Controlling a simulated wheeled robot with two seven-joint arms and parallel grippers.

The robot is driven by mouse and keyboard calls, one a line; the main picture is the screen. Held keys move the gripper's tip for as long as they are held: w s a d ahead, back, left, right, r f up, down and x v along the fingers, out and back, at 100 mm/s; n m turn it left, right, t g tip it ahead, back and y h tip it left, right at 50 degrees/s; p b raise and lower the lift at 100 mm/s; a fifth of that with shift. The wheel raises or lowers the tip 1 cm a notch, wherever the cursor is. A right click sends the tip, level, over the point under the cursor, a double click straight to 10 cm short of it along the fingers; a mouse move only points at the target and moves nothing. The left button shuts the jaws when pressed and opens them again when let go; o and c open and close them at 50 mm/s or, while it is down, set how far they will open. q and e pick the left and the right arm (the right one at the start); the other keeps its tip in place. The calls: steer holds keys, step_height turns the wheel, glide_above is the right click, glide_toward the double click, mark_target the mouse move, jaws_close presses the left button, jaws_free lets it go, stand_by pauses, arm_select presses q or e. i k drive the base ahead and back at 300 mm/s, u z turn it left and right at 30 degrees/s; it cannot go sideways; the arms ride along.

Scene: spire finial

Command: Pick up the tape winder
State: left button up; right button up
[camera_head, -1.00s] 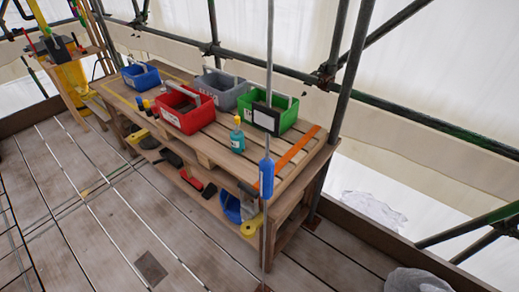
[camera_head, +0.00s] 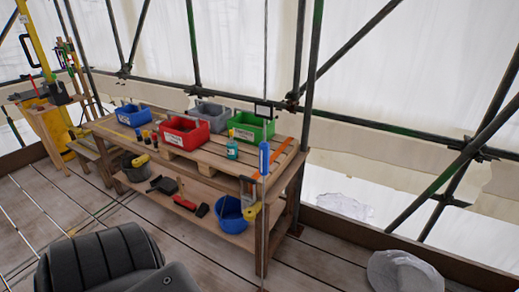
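A yellow tool (camera_head: 251,214), likely the tape winder, shows at the right front end of the wooden bench. It is near the lower shelf, beside a blue bucket (camera_head: 231,213). It is small here and partly crossed by a thin upright line, so I cannot tell exactly how it rests. Neither of my grippers shows in the head view.
The wooden bench (camera_head: 206,178) carries a red crate (camera_head: 187,138), a green crate (camera_head: 246,130), a grey crate, a blue crate and a teal bottle (camera_head: 232,149). A pale sack (camera_head: 400,272) lies at the lower right. Plank floor lies clear in front of the bench.

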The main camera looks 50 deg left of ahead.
mark_target(232, 149)
steer(key=u, duration=0.1)
steer(key=i, duration=1.1)
steer(key=u, duration=0.4)
steer(key=i, duration=1.5)
steer(key=u, duration=1.7)
steer(key=i, duration=0.9)
steer(key=u, duration=0.95)
